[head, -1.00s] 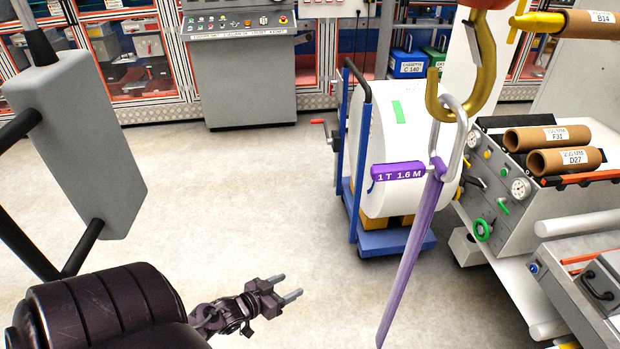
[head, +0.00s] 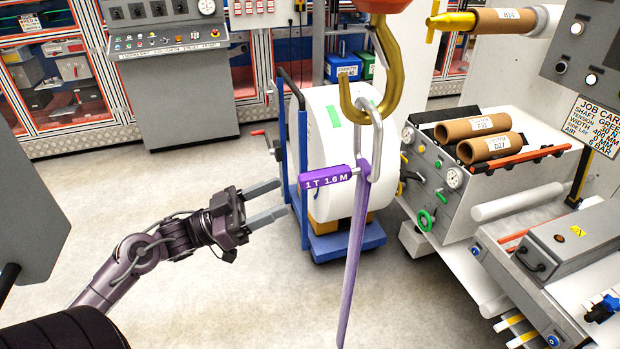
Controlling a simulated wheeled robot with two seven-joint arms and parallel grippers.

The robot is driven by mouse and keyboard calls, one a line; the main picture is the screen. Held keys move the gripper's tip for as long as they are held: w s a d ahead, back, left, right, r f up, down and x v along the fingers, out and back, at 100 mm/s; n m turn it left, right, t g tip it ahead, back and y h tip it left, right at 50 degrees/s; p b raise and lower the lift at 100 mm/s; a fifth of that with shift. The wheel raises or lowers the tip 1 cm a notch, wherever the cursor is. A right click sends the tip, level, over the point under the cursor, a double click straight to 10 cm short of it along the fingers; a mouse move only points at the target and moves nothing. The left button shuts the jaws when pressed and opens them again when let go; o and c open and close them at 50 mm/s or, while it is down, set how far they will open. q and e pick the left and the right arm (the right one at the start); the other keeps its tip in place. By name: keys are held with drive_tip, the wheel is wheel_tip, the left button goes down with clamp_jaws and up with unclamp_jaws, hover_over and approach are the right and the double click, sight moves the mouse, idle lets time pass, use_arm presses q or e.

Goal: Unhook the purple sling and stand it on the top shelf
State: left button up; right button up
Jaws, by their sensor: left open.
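The purple sling (head: 355,240) hangs straight down in the middle of the head view. Its metal link (head: 376,140) hangs on the brass-coloured hook (head: 388,75) under a red block. A purple tag (head: 327,179) reading "1 T 1.6 M" sticks out to the left from the sling's top. My left gripper (head: 282,201) is open and empty, its two fingers pointing right, to the left of the sling and a little below the tag, apart from both. My right gripper is not in view. I cannot make out which shelf is the top shelf.
A blue trolley (head: 345,244) with a big white roll (head: 330,115) stands behind the sling. A grey machine (head: 440,190) with gauges and cardboard tubes (head: 490,147) is to the right. A grey console (head: 185,105) stands at the back left. Floor at lower left is open.

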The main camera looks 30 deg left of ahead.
sight(336, 169)
use_arm(q)
drive_tip(key=x, duration=0.8)
drive_tip(key=shift+w+d+r, duration=0.15)
drive_tip(key=shift+w+r, duration=0.05)
drive_tip(key=shift+w, duration=0.05)
drive_tip(key=shift+w+d+r+p, duration=0.2)
drive_tip(key=shift+w+d+p, duration=0.1)
drive_tip(key=shift+w+d, duration=0.35)
clamp_jaws()
drive_tip(key=shift+r, duration=0.1)
